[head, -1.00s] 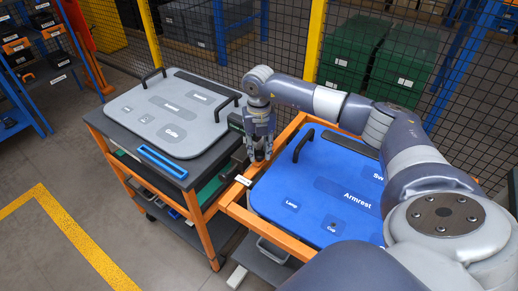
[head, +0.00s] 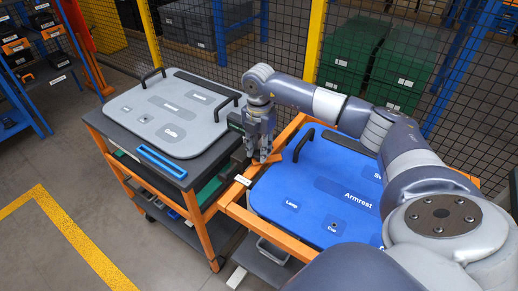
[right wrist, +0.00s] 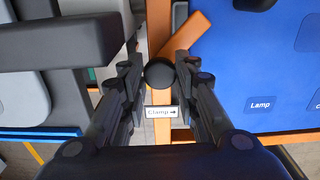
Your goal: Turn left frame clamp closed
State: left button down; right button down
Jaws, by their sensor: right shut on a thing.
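The left frame clamp is an orange lever (right wrist: 186,36) with a round black knob (right wrist: 160,74), on the orange frame (right wrist: 160,18) of the blue-panel stand. My right gripper (head: 259,157) points down over the left rail of that frame. The lever slants from the knob toward the blue panel's edge. In the head view the lever (head: 272,159) shows just right of the fingertips. A white "Clamp" label (right wrist: 161,112) with a right-pointing arrow is beside the knob. My left gripper is not in view.
The blue panel (head: 290,187) with a black handle (head: 303,145) lies in the frame, right of the gripper. A cart with a grey panel (head: 140,107) stands close on the left. A mesh fence (head: 285,40) is behind. Open floor (head: 110,225) lies front left.

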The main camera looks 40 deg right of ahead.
aim_at(258, 153)
jog(key=m, duration=0.4)
jog(key=shift+m, duration=0.3)
jog(key=m, duration=0.4)
jog(key=shift+m+p, duration=0.3)
jog(key=c, duration=1.2)
grip_release()
jog(key=shift+a, duration=0.1)
jog(key=shift+r, duration=0.25)
notch_tip(258, 153, up, 12)
jog(key=shift+f, duration=0.2)
